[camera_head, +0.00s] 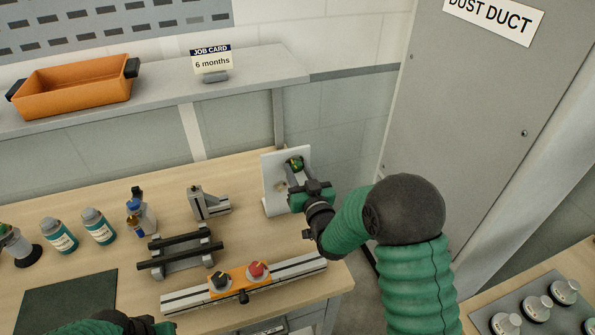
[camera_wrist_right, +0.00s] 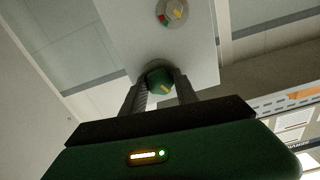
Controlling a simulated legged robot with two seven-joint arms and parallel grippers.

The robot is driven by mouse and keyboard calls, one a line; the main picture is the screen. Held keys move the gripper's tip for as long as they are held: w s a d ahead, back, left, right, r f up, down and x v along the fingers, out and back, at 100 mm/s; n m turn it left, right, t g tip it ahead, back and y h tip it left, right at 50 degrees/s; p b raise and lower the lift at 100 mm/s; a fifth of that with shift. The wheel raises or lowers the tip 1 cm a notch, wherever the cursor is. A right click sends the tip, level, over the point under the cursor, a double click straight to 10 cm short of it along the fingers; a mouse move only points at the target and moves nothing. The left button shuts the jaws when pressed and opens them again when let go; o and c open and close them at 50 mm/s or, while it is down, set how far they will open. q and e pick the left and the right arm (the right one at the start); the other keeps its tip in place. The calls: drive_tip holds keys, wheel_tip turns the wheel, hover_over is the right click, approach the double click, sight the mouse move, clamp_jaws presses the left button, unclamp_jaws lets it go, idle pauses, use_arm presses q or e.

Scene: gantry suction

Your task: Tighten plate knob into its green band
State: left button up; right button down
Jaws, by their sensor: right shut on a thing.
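A white plate (camera_head: 271,195) stands upright at the right end of the bench. My right gripper (camera_head: 297,170) is shut on this knob. In the right wrist view the knob (camera_wrist_right: 159,80) sits between the two dark fingers (camera_wrist_right: 158,92). A small round dial (camera_wrist_right: 172,12) with red, yellow and green patches is on the plate (camera_wrist_right: 125,30) beyond the knob. I cannot read its pointer. Part of my left arm shows at the bottom edge; its gripper (camera_head: 165,328) is mostly cut off.
A rail with an orange block (camera_head: 238,280), a dark rod stand (camera_head: 181,250), a grey bracket (camera_head: 208,203) and several bottles stand on the bench (camera_head: 120,185). A grey duct cabinet (camera_head: 470,100) rises at right.

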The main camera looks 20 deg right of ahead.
drive_tip(key=m+b, duration=0.2)
drive_tip(key=m, duration=0.2)
drive_tip(key=shift+f+b, duration=0.15)
drive_tip(key=shift+b, duration=0.15)
drive_tip(key=shift+m+b, duration=0.9)
drive_tip(key=shift+m, duration=1.4)
drive_tip(key=c, duration=0.9)
unclamp_jaws()
drive_tip(key=shift+c, duration=0.2)
